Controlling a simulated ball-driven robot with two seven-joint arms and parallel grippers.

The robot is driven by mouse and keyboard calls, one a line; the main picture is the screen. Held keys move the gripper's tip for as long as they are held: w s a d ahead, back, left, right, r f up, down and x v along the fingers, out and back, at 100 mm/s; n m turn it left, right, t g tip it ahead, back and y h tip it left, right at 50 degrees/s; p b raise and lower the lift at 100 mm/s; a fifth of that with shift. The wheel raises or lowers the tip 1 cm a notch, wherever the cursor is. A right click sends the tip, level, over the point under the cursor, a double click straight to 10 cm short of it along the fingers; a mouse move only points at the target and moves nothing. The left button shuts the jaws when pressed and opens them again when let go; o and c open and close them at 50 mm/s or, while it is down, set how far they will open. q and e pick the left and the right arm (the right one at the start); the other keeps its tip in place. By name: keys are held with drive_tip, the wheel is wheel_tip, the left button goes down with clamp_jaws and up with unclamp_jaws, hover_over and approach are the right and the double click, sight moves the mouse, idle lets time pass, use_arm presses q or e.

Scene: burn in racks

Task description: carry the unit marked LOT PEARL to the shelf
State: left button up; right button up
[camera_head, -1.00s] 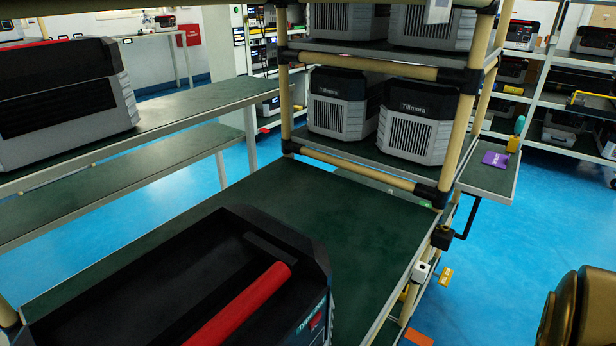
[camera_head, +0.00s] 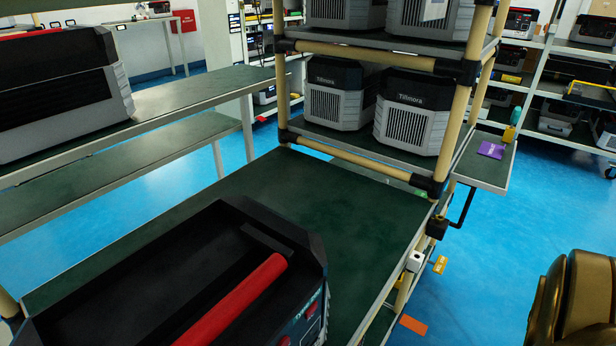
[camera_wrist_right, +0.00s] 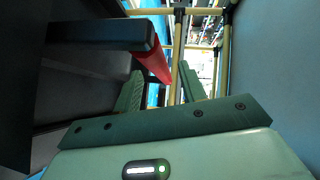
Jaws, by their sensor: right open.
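A dark unit with a red handle bar (camera_head: 235,300) stands on the green bench top (camera_head: 330,205) at the bottom of the head view. Its front shows small lettering and red sockets; I cannot read a LOT PEARL mark on any unit. In the right wrist view, my right gripper (camera_wrist_right: 161,92) is open. The red handle (camera_wrist_right: 154,64) shows just beyond and between its two green fingers, with no grip on it. A dark handle support (camera_wrist_right: 100,38) is to the left. My left gripper is in neither view.
A rack shelf (camera_head: 355,140) behind the bench holds grey Tillmora units (camera_head: 412,112), with more above. A large grey unit (camera_head: 65,95) stands on the left bench. A purple card (camera_head: 491,150) lies on a side ledge. The bench top behind the red-handled unit is clear.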

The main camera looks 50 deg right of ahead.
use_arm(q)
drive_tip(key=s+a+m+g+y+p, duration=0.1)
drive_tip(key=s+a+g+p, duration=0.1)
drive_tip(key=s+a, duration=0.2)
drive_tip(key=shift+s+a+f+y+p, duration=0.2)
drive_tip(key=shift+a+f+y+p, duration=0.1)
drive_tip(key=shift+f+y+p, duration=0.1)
use_arm(e)
drive_tip(key=v, duration=0.9)
drive_tip(key=shift+r, duration=0.2)
drive_tip(key=s+a+n+y, duration=0.3)
drive_tip(key=a+n+y, duration=0.35)
drive_tip(key=n, duration=0.35)
drive_tip(key=s+a+n+y, duration=0.3)
drive_tip(key=a+n+y, duration=0.2)
drive_tip(key=n+y, duration=0.45)
drive_tip(key=s+d+f+n+g+h, duration=0.25)
drive_tip(key=s+f+n+g, duration=0.2)
drive_tip(key=s+n, duration=0.4)
drive_tip(key=s+d+r+n+g+h, duration=0.2)
drive_tip(key=s+d+n+g+h, duration=0.2)
drive_tip(key=s+d, duration=0.6)
drive_tip(key=shift+s+d+r+g+h, duration=0.25)
drive_tip(key=shift+s+d+g+h, duration=0.15)
drive_tip(key=shift+d+g, duration=0.3)
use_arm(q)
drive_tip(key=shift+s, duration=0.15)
use_arm(e)
drive_tip(key=shift+a, duration=0.15)
